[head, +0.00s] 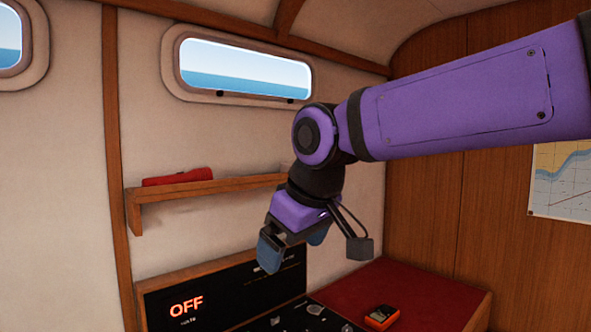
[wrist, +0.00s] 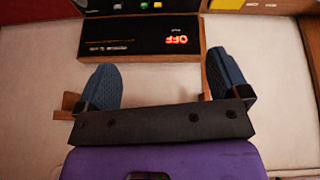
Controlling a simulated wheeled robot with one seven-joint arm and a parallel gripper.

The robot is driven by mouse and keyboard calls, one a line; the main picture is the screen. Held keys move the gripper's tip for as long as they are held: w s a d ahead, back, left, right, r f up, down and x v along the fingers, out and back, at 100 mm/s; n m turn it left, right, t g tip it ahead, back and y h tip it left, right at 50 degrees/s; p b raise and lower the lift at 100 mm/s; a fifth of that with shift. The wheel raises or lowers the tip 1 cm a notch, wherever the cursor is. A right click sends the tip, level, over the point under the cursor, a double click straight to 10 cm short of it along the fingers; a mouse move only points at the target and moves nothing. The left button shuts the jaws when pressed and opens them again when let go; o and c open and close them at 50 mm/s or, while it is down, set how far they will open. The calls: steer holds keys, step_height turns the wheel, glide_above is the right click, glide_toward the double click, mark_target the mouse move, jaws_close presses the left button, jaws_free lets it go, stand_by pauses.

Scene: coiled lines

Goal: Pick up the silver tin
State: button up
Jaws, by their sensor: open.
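I cannot pick out the silver tin with certainty in either view. Small greyish pieces (head: 314,309) lie on a dark surface at the bottom of the head view, too small to identify. My gripper (head: 294,246) hangs in the air in front of the wall, below the shelf and above the dark panel. In the wrist view my gripper (wrist: 165,85) shows two blue fingers spread wide, with nothing between them. My arm hides part of the shelf's right end.
A wooden shelf (head: 215,186) holds a red torch (head: 178,177). Below is a black panel (head: 225,292) reading OFF, also in the wrist view (wrist: 140,35). An orange device (head: 382,317) lies on a red surface (head: 405,285) at lower right. A window and wall chart are behind.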

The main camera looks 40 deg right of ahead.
steer(key=w+d+r+n+g+h, duration=0.1)
steer(key=w+d+r+n, duration=0.35)
steer(key=w+r, duration=0.5)
steer(key=w+d+r+n+g+h, duration=0.1)
steer(key=w+d+r+n, duration=0.4)
steer(key=w, duration=0.7)
steer(key=w+d+n+g, duration=0.1)
steer(key=w+d+n, duration=0.1)
steer(key=w+d, duration=0.3)
steer(key=w+d+r+n+g+h, duration=0.1)
steer(key=w+d+n, duration=0.1)
steer(key=w+d, duration=0.4)
steer(key=w+d+r+n+g+h, duration=0.1)
steer(key=w+d+n, duration=0.2)
steer(key=w+d, duration=0.3)
steer(key=shift+d, duration=1.3)
steer(key=x, duration=0.5)
steer(key=shift+s+d+f, duration=0.1)
steer(key=shift+f, duration=0.05)
steer(key=x, duration=0.3)
steer(key=shift+s+d+f, duration=0.1)
steer(key=shift+d+f, duration=0.15)
steer(key=shift+d, duration=0.2)
steer(key=shift+d+f, duration=0.25)
steer(key=shift+f, duration=0.4)
steer(key=shift+f, duration=0.15)
